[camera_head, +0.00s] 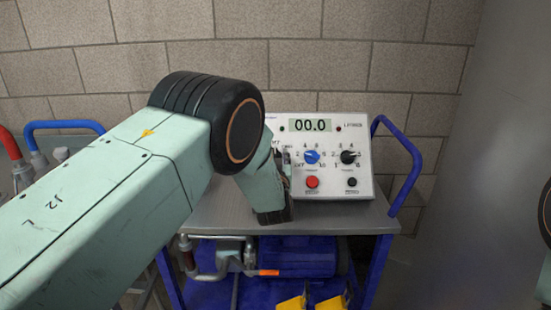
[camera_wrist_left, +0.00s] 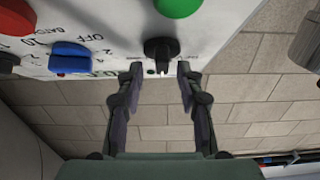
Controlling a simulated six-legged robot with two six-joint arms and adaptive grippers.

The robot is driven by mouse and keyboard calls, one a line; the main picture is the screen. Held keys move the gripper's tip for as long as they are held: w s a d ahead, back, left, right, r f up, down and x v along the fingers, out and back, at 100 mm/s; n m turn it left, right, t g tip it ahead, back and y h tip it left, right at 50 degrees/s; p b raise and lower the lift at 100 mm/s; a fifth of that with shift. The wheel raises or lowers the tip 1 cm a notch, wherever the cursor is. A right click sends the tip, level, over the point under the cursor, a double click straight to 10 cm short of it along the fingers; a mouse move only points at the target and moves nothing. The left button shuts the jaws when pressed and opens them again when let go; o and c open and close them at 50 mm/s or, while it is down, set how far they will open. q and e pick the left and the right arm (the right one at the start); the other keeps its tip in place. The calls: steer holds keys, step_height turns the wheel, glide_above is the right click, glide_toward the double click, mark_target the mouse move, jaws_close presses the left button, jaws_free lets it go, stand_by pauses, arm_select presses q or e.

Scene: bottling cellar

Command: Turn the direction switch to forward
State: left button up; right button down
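The control panel (camera_head: 330,196) is a white box with a display reading 00.0, on a metal-topped cart. A black rotary switch (camera_wrist_left: 160,48) shows in the left wrist view below a green button (camera_wrist_left: 178,6); I take it for the direction switch. Its white mark points down in that picture; I cannot read its labels. In the head view it is hidden behind my left gripper (camera_head: 280,185). In the left wrist view the left gripper (camera_wrist_left: 158,74) is open, with one fingertip on each side of the switch; I cannot tell whether they touch it. My right gripper is out of view.
On the panel are a blue knob (camera_head: 312,157), a black knob (camera_head: 348,157), a red button (camera_head: 312,182) and a black button (camera_head: 352,182). The cart's blue handle (camera_head: 412,170) rises at the right. A block wall (camera_head: 320,60) stands behind.

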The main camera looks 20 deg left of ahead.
arm_select(q)
steer(key=shift+s+r, duration=0.1)
steer(key=shift+r, duration=0.05)
steer(key=shift+a, duration=0.25)
steer(key=shift+c, duration=0.4)
steer(key=shift+w+f, duration=0.2)
steer(key=shift+c, duration=0.6)
steer(key=shift+s+d+r, duration=0.1)
steer(key=shift+d, duration=0.15)
steer(key=c, duration=0.3)
steer(key=shift+a, duration=0.15)
jaws_close()
